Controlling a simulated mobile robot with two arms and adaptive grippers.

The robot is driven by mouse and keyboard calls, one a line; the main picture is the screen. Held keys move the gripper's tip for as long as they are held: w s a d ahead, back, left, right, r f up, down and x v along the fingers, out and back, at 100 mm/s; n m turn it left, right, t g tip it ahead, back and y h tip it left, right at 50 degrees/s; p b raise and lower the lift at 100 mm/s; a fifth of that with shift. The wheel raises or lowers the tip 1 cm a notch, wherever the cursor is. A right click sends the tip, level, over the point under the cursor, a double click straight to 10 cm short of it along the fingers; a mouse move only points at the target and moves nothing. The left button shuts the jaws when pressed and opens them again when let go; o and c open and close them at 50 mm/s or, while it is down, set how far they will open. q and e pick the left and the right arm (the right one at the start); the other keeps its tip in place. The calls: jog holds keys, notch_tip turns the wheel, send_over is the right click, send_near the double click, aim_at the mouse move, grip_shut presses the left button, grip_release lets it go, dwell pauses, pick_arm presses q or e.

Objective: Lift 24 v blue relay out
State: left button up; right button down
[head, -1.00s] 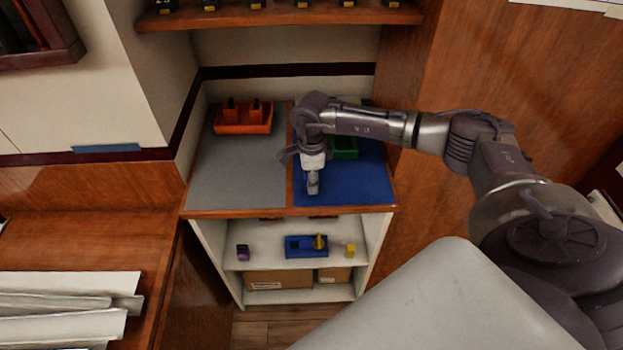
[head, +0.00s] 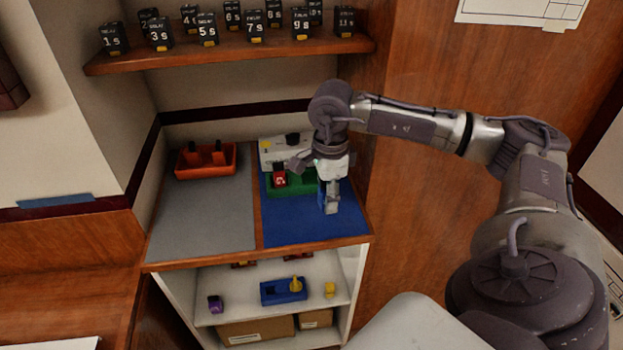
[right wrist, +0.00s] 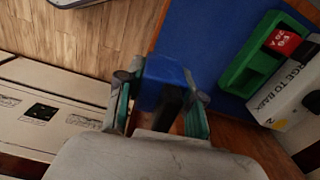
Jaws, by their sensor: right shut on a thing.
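A blue block, seemingly the blue relay (right wrist: 166,70), is between the fingers of my right gripper (right wrist: 162,92) in the right wrist view. A blue patch of it (head: 321,193) shows beside my right gripper (head: 331,203) in the head view. The gripper is shut on it, and no voltage marking is readable. A green tray (head: 291,188) stands beside the gripper on the blue mat (head: 300,230). A red block (head: 279,177) sits in the tray; an empty recess shows in the right wrist view. The held block is apart from the tray. My left gripper is not in view.
A white box (head: 270,153) with printed letters stands behind the green tray. An orange tray (head: 190,172) with two dark blocks is on the grey mat (head: 205,215). A shelf (head: 235,52) of numbered black blocks hangs above. A wood panel (head: 420,215) closes the right side.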

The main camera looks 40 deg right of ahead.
jog(key=shift+s+d+r, duration=0.1)
jog(key=shift+s+r, duration=0.1)
jog(key=shift+r, duration=0.25)
jog(key=shift+r+p, duration=1.6)
jog(key=shift+r, duration=0.55)
